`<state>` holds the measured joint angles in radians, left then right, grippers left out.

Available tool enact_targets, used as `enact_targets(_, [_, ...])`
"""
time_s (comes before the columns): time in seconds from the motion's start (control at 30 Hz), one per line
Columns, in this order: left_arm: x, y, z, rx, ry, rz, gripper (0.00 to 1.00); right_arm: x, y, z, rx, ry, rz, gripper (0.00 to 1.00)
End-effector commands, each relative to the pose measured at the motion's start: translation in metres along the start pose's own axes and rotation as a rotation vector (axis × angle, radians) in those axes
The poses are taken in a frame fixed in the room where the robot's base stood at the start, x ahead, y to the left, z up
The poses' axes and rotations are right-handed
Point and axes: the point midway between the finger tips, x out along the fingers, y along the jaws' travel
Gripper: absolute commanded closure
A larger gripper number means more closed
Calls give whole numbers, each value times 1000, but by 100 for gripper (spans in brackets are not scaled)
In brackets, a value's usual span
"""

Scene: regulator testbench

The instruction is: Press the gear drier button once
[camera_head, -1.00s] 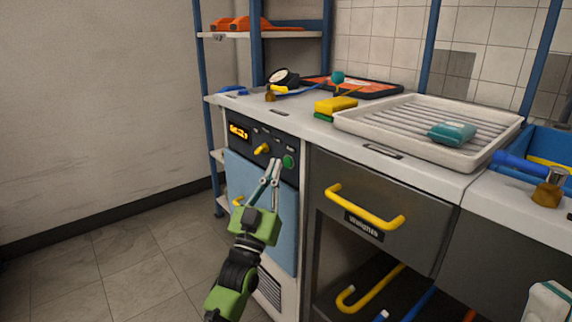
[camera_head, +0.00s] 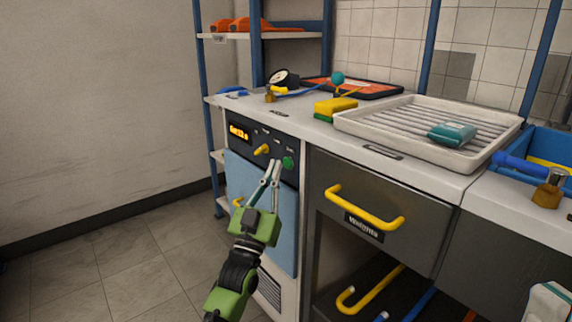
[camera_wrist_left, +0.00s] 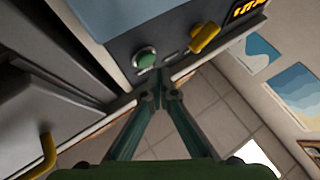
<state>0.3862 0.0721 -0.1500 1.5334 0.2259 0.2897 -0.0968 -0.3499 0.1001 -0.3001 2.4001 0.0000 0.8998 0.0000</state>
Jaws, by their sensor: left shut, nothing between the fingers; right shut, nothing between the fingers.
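The gear drier (camera_head: 262,205) is the unit with the light blue door and black panel at the left end of the bench. Its panel has a lit orange display (camera_head: 239,131), a yellow knob (camera_head: 262,149) and a round green button (camera_head: 288,162). My left gripper (camera_head: 274,163) is shut and empty, its tips just left of the button in the head view. In the left wrist view, the green button (camera_wrist_left: 145,59) lies just beyond and left of the fingertips (camera_wrist_left: 158,74); contact cannot be told. My right gripper is out of view.
A drawer with a yellow handle (camera_head: 362,210) is right of the drier. On the bench are a yellow-green sponge (camera_head: 336,107) and a white drying tray (camera_head: 400,133) holding a teal item (camera_head: 452,133). Floor at left is clear.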

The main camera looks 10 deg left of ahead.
Motion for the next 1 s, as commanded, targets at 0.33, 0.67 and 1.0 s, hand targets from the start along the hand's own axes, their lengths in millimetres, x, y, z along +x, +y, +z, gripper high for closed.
enact_targets(0.33, [4,3,3,0,-1,0,100,0,0,0,0,0,0,100])
enact_targets(0.67, [6,4,4,0,0,0,100,0,0,0,0,0,0,100])
enact_targets(1.0, [8,6,5,0,0,0,100,0,0,0,0,0,0,100])
